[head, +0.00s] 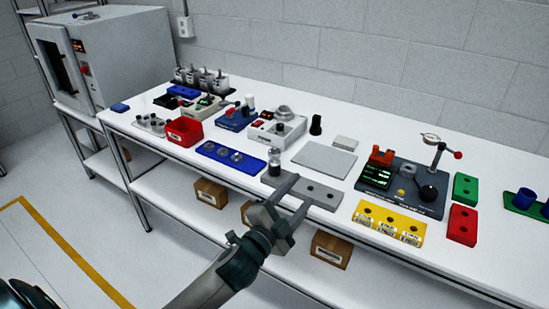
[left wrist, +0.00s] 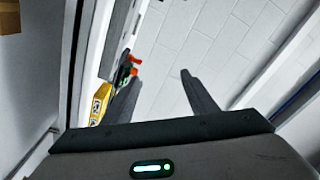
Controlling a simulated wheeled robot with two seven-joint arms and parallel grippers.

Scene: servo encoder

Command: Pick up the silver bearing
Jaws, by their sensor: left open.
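Several silver round pieces that look like bearings (head: 221,153) sit in a row on a blue plate (head: 249,169) near the table's front edge. I cannot tell more about them at this size. My left gripper (head: 302,192) is open and empty, to the right of the blue plate, in front of or over a grey plate with holes (head: 325,194). Its spread fingers also show in the left wrist view (left wrist: 161,78), with nothing between them. No bearing shows in that view. My right gripper is not in view.
A small upright cylinder (head: 274,158) stands at the grey plate's left end. A red bin (head: 184,131) is left of the blue plate. A yellow plate (head: 388,224) and a dark gauge station (head: 412,203) are to the right. Cardboard boxes (head: 331,249) stand on the lower shelf.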

